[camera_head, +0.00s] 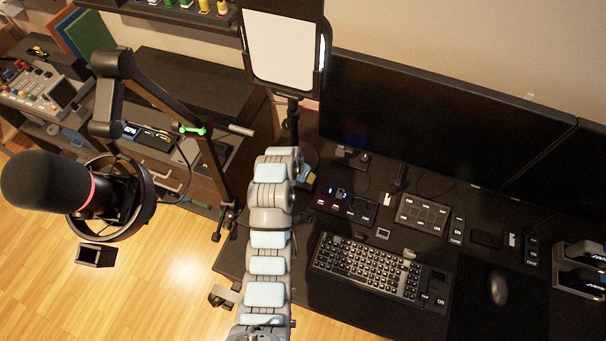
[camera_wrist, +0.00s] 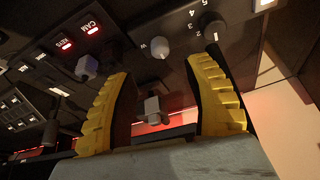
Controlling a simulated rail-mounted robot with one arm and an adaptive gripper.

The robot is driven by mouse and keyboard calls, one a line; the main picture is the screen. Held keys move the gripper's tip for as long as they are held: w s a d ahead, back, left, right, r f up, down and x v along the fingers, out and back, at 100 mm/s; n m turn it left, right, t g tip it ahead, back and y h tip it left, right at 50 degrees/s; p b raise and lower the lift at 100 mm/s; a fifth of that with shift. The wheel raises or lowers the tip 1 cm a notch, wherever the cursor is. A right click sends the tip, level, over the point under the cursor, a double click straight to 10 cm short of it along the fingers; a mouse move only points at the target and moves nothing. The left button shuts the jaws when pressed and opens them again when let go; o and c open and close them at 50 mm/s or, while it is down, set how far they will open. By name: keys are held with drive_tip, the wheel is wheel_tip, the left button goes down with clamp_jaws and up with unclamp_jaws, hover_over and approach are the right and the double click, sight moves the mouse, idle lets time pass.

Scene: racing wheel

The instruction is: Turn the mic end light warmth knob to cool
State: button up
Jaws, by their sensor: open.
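My gripper (camera_wrist: 160,70) has two yellow ridged fingers spread apart with nothing between their tips. In the wrist view a round grey knob (camera_wrist: 160,47) beside a letter "W" lies just beyond the gap between the fingertips. A second round knob (camera_wrist: 214,29) with a numbered scale is near the right fingertip. I cannot tell for sure which is the warmth knob, nor its setting. In the head view my gripper's yellow part (camera_head: 307,177) is at the left end of the desk, partly hidden by my arm. The knobs are too small to make out there.
Red-lit switches (camera_wrist: 80,36) and a small grey knob (camera_wrist: 87,67) sit left of the fingers. A light panel (camera_head: 282,48) stands behind my arm. A microphone (camera_head: 46,184) is at left. A keyboard (camera_head: 370,268) and monitors (camera_head: 420,120) are right.

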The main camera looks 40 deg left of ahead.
drive_tip(key=shift+v, duration=2.5)
